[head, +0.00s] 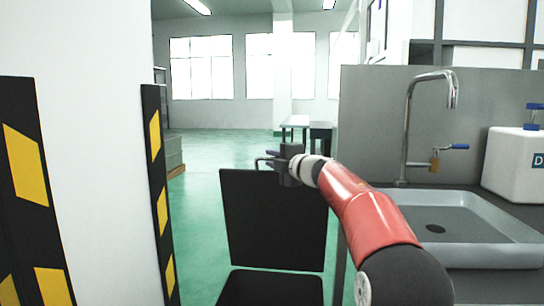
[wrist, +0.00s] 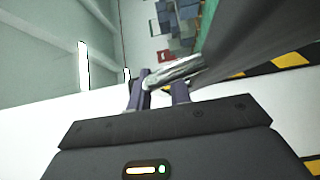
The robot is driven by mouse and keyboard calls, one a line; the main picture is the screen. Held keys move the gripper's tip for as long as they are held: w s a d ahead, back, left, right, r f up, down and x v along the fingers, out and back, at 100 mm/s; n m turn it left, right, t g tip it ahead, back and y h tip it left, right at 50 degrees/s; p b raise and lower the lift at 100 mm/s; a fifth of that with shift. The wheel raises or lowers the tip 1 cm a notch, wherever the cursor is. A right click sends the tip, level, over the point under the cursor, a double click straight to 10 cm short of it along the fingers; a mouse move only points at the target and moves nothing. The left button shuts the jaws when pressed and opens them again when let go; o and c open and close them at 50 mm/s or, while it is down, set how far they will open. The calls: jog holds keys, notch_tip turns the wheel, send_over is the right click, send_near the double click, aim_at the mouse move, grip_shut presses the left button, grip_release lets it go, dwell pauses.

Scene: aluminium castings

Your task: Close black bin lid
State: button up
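The black bin (head: 270,289) stands at the bottom middle of the head view, only its top part showing. Its black lid (head: 274,222) stands upright at the bin's far side, swung open. My gripper (head: 258,163) is just above the lid's top edge, pointing left. Its two fingers also show in the wrist view (wrist: 160,92), with a gap between them. A shiny metal-looking piece crosses near the fingertips there; I cannot tell what it is. A dark surface fills the wrist view's upper right, perhaps the lid. Contact between fingers and lid cannot be made out.
A white pillar (head: 100,150) with black and yellow guards stands left of the bin. A counter with a sink (head: 465,235), a tap (head: 407,120) and a white canister (head: 515,165) is at the right. Green floor (head: 205,215) is clear between pillar and lid.

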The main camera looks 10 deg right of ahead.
jog(key=shift+w+a, duration=0.2)
jog(key=shift+w, duration=0.2)
grip_shut()
jog(key=shift+s+f, duration=0.1)
